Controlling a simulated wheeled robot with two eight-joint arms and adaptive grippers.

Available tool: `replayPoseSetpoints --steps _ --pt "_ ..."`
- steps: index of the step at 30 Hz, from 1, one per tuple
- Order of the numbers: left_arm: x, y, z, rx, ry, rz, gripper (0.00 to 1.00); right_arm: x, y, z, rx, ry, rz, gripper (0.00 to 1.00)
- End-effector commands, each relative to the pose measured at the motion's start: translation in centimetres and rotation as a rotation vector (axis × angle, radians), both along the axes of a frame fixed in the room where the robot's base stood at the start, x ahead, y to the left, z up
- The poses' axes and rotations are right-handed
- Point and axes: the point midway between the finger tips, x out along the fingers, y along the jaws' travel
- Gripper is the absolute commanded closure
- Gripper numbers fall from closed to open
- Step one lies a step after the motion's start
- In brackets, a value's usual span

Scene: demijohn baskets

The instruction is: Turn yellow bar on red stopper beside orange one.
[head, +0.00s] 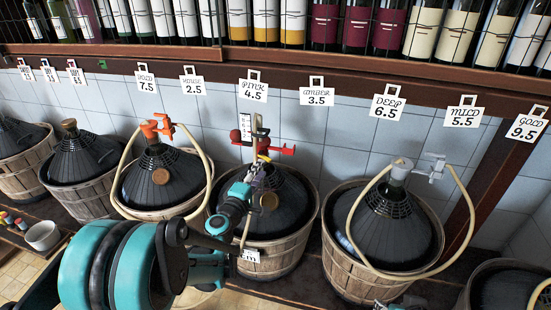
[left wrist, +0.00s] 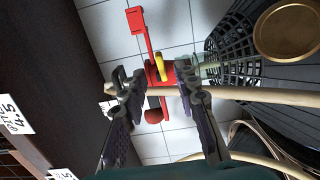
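The red stopper (head: 284,150) sits on the neck of the middle demijohn (head: 275,205), with a yellow bar (head: 264,157) at its left side. In the left wrist view the red stopper (left wrist: 152,40) and its upright yellow bar (left wrist: 160,67) show beyond the fingers. The orange stopper (head: 158,127) is on the demijohn to the left. My left gripper (head: 256,176) is just in front of the red stopper. Its fingers (left wrist: 155,88) are apart, with the bar seen between them and a pale hose crossing there; contact cannot be told. My right gripper is not in view.
A grey-stoppered demijohn (head: 397,220) with a looped hose stands to the right. Price tags (head: 253,91) hang from the shelf edge above, below a row of bottles. Pale hoses loop beside the necks. A white bowl (head: 42,235) stands at far left.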

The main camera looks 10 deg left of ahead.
Motion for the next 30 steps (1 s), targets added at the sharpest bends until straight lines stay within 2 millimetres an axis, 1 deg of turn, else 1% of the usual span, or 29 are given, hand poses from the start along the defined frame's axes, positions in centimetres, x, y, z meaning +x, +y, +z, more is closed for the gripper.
replayPoseSetpoints --steps 6,9,12,16,23,26,27,30 --pt "3.6 -0.6 -0.2 0.002 0.001 -0.004 0.70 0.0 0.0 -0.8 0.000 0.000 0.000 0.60" --pt "5.1 -0.8 -0.2 0.002 0.001 -0.004 0.70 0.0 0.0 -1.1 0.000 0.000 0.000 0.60" --pt "6.1 -1.0 -0.1 0.003 0.001 -0.004 0.70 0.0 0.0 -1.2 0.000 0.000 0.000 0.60" --pt "6.8 -1.0 0.0 0.003 0.001 -0.004 0.70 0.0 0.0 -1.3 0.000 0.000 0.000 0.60" --pt "6.8 -1.1 0.0 0.003 0.001 -0.004 0.70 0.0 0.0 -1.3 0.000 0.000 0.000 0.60" --pt "6.8 -1.1 0.0 0.003 0.001 -0.004 0.94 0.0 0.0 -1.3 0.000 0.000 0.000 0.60" --pt "6.8 -1.1 0.0 0.003 0.001 -0.004 1.00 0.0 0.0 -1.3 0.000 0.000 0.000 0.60" --pt "6.8 -1.1 0.0 0.003 0.001 -0.004 1.00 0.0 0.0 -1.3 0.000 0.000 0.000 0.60"
